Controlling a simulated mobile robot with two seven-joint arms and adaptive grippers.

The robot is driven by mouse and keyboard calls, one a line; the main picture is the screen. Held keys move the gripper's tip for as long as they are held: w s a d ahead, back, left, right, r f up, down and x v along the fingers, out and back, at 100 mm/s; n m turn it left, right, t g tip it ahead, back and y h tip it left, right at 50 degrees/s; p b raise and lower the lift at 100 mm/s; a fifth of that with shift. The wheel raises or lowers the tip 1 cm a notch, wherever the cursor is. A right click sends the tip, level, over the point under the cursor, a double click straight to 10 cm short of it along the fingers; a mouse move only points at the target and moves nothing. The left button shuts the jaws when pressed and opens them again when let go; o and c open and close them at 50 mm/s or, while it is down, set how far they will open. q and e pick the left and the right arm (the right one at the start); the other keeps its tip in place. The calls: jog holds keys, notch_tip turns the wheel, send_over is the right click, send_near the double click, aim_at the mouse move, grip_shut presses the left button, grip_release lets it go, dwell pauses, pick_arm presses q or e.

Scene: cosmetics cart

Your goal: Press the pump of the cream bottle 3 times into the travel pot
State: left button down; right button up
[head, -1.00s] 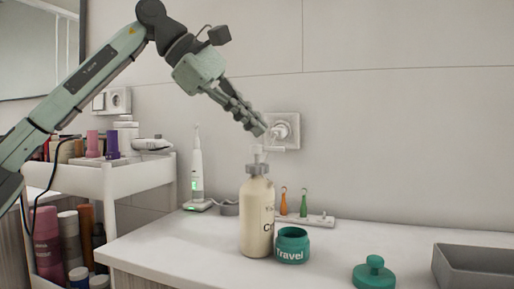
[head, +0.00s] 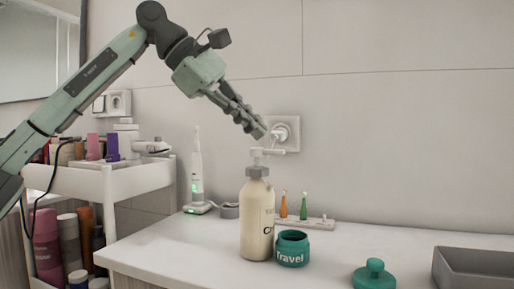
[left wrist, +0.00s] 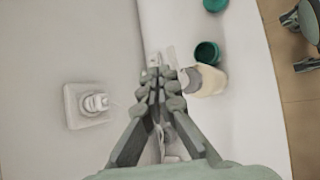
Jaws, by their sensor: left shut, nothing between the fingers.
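The cream bottle (head: 257,222) stands upright on the counter, cream-coloured with a grey collar and a white pump head (head: 262,152). Its spout points right in the head view. The open teal travel pot (head: 292,250), marked "Travel", stands close beside it on the right. My left gripper (head: 261,133) is shut and empty, tilted down, with its tips just above the pump head; a small gap seems to show. In the left wrist view my fingers (left wrist: 162,78) partly cover the pump area, beside the bottle (left wrist: 211,82) and pot (left wrist: 207,53).
A teal lid (head: 374,275) and a grey tray (head: 475,268) lie to the right. A wall socket with plug (head: 281,131) is behind the pump. An electric toothbrush (head: 196,175) and small brushes (head: 304,207) stand behind. A loaded white cart (head: 140,180) is at left.

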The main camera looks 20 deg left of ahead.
pick_arm(q)
jog(key=shift+f, duration=0.4)
dwell(0.4)
jog(key=shift+f+b, duration=0.65)
jog(key=shift+f, duration=0.3)
dwell(0.6)
jog(key=shift+r, duration=0.1)
jog(key=shift+r+p, duration=1.25)
jog(key=shift+p, duration=0.05)
notch_tip(320, 180, up, 5)
jog(key=p, duration=0.5)
